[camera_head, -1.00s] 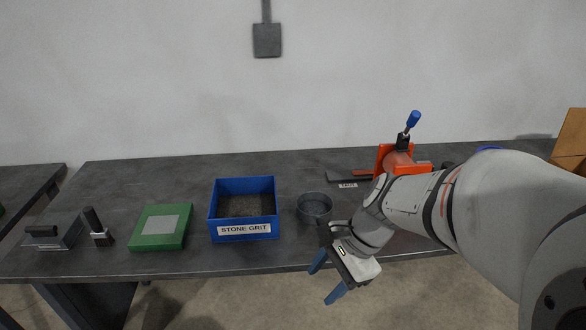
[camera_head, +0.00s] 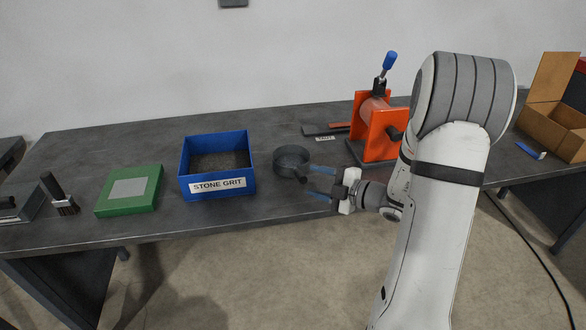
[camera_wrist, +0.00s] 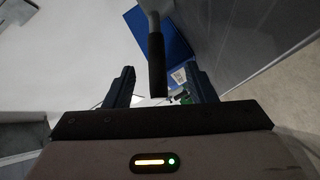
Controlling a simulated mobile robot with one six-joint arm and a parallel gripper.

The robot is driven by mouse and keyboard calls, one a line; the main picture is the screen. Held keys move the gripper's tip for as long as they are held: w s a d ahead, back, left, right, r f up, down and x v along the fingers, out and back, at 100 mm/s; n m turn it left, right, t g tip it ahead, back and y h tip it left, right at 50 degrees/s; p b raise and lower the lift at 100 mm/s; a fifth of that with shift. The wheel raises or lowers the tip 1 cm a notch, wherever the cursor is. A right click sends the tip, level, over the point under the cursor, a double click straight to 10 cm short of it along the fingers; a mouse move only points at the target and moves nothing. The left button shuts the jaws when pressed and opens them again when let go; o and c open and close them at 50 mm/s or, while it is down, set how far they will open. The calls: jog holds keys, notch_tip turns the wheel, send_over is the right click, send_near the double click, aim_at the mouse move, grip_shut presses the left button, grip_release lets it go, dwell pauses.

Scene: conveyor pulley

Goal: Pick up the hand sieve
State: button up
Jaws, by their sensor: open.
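The hand sieve (camera_head: 290,158) is a round, dark grey pan on the front part of the workbench, just right of the blue box. Its short dark handle (camera_head: 301,179) points toward the front right. My gripper (camera_head: 312,182) is open, with blue fingers pointing left toward the handle at the bench's front edge. In the wrist view the black handle (camera_wrist: 157,68) stands between the two spread fingers, with a gap on both sides. The sieve's pan is mostly out of the wrist view.
The blue stone grit box (camera_head: 217,165) stands close left of the sieve. A green case (camera_head: 130,190) and a brush (camera_head: 60,195) lie further left. An orange pulley stand (camera_head: 375,127) and a dark flat tool (camera_head: 325,128) are behind right. A cardboard box (camera_head: 555,115) is far right.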

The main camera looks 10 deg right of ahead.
aim_at(299, 175)
jog(key=x, duration=0.6)
jog(key=shift+s+a+r+b, duration=0.1)
jog(key=shift+a+r+b, duration=0.05)
jog(key=shift+r+b, duration=0.2)
jog(key=shift+c, duration=0.4)
grip_shut()
